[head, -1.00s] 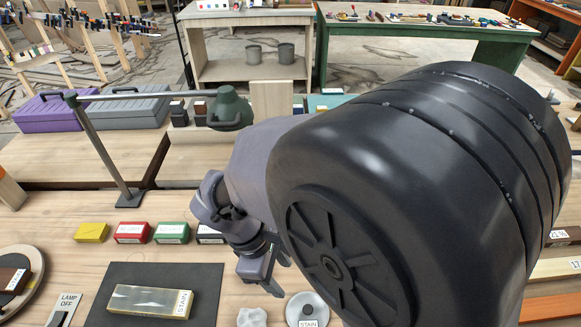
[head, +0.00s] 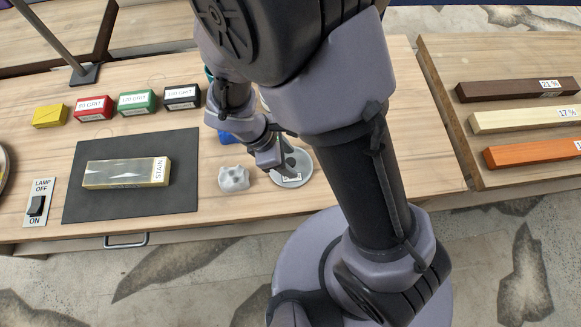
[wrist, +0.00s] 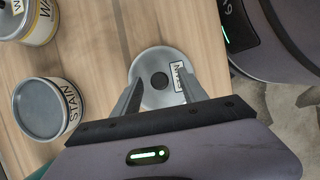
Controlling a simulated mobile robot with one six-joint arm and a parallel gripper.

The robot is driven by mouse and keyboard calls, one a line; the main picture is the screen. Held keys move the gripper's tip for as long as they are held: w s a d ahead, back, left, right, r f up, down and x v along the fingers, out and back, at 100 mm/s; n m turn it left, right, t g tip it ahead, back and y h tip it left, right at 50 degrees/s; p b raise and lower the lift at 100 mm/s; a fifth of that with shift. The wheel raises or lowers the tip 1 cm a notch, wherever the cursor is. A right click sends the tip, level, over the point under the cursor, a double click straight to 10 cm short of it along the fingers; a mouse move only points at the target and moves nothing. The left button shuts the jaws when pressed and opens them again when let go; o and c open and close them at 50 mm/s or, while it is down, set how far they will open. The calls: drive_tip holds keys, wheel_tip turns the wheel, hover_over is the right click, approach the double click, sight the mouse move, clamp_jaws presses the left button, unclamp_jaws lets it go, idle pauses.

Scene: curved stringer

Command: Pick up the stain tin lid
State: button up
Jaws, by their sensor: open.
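The stain tin lid is a round grey disc with a dark round knob and a white label. It lies flat on the workbench in the head view (head: 304,164), partly hidden by my gripper (head: 287,171). In the wrist view the lid (wrist: 150,60) lies between and beyond the two fingers of my gripper (wrist: 160,85). The fingers are apart, one on each side of the knob, and hold nothing. I cannot tell how high the fingertips are above the lid. A grey tin labelled STAIN (wrist: 50,108) stands left of the lid in the wrist view.
A pale lumpy block (head: 233,179) sits just left of the lid. A dark mat (head: 185,190) bears a STAIN-labelled block (head: 120,173). Grit boxes (head: 137,103) line up behind. The bench's front edge is near the lid.

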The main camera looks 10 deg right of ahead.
drive_tip(key=shift+f, duration=0.1)
clamp_jaws()
drive_tip(key=shift+p, duration=0.3)
